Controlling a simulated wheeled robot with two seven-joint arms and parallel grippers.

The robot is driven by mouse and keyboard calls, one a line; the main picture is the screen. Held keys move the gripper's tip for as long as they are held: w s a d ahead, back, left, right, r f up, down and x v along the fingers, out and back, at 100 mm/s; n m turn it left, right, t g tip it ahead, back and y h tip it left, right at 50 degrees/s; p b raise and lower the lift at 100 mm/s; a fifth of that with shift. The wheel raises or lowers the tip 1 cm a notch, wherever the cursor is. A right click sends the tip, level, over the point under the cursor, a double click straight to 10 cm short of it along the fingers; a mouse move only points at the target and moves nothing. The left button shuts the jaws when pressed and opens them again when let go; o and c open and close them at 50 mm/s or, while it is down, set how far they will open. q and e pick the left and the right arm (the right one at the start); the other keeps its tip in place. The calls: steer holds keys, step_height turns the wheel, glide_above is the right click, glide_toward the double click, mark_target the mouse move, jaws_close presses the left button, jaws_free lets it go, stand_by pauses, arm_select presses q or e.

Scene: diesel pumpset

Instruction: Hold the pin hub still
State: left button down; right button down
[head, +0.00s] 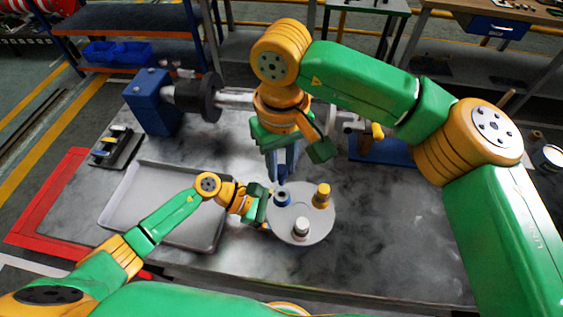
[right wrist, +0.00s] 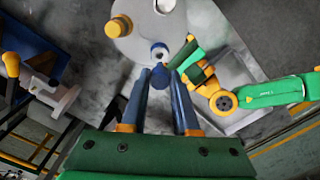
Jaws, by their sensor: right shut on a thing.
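The pin hub (head: 308,212) is a round grey disc on the grey table. It carries a yellow pin (head: 322,194), a pale pin (head: 301,227) and a blue-collared pin (head: 282,198). It also shows in the right wrist view (right wrist: 139,38). My right gripper (head: 282,178) points down just above the blue-collared pin. In the right wrist view its fingers (right wrist: 160,82) are shut on a small dark blue piece (right wrist: 159,74), close to that pin. My left gripper (head: 262,207) is at the hub's left rim. Its fingertips are partly hidden, so I cannot tell its grip or contact.
A shallow grey tray (head: 118,213) lies left of the hub, under my left arm. A blue block with a shaft (head: 150,102) stands at the back left. A small dark rack (head: 117,150) sits at the left edge. The table right of the hub is clear.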

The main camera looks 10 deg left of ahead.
mark_target(282, 184)
stand_by(0.5)
steer(key=shift+f, duration=1.65)
steer(key=shift+f, duration=1.55)
steer(key=c, duration=0.6)
jaws_free()
step_height(282, 184, up, 12)
steer(key=shift+w+d, duration=0.1)
